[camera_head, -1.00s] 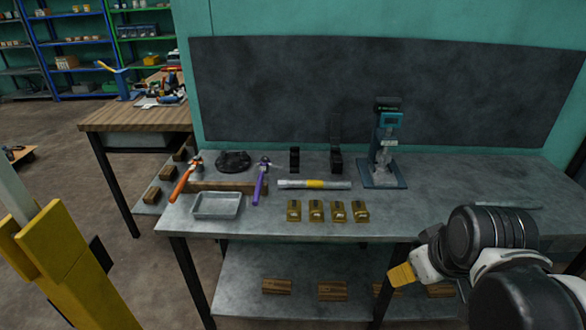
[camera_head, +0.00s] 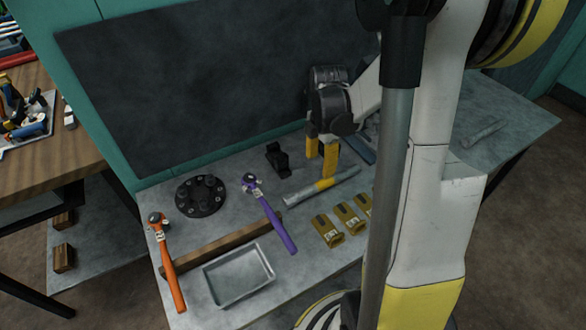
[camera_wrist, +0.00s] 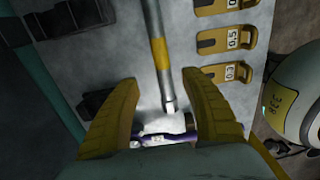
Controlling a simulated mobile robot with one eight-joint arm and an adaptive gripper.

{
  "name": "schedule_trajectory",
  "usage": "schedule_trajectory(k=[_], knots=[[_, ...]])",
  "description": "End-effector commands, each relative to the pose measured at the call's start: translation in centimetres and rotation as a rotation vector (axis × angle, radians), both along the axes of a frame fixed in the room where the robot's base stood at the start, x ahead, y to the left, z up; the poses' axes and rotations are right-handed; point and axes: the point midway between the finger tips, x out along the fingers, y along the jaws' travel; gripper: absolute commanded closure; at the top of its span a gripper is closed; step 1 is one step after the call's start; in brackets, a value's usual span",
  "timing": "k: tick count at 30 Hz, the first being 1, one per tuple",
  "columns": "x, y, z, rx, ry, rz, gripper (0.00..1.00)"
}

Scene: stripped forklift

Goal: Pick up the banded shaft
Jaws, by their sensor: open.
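The banded shaft (camera_head: 300,196) is a grey rod with a yellow band around its middle. It lies flat on the grey bench and also shows in the wrist view (camera_wrist: 152,20). My gripper (camera_head: 320,168) is open and empty, its two yellow fingers pointing down near the band. In the head view one fingertip overlaps the band; contact cannot be told. In the wrist view the gripper (camera_wrist: 160,78) has its fingers spread on either side of the shaft's line, with the shaft's near end between them. My arm hides part of the bench to the right.
A purple-handled ratchet (camera_head: 272,218) lies left of the shaft. Several brass numbered blocks (camera_head: 327,231) sit in front. A black bracket (camera_head: 278,160) and a black round flange (camera_head: 201,196) stand behind and left. A metal tray (camera_head: 240,276), wooden bar (camera_head: 222,248) and orange-handled ratchet (camera_head: 168,265) are further left.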

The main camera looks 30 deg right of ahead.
Motion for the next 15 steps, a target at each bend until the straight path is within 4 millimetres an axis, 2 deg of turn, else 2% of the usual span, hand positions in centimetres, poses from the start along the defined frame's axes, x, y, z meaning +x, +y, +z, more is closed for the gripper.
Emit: schedule_trajectory(k=[9,15], knots=[[0.0,-0.1,-4.9,0.000,0.000,0.002,0.46],[0.0,-0.3,-6.5,0.000,0.000,0.001,0.46]])
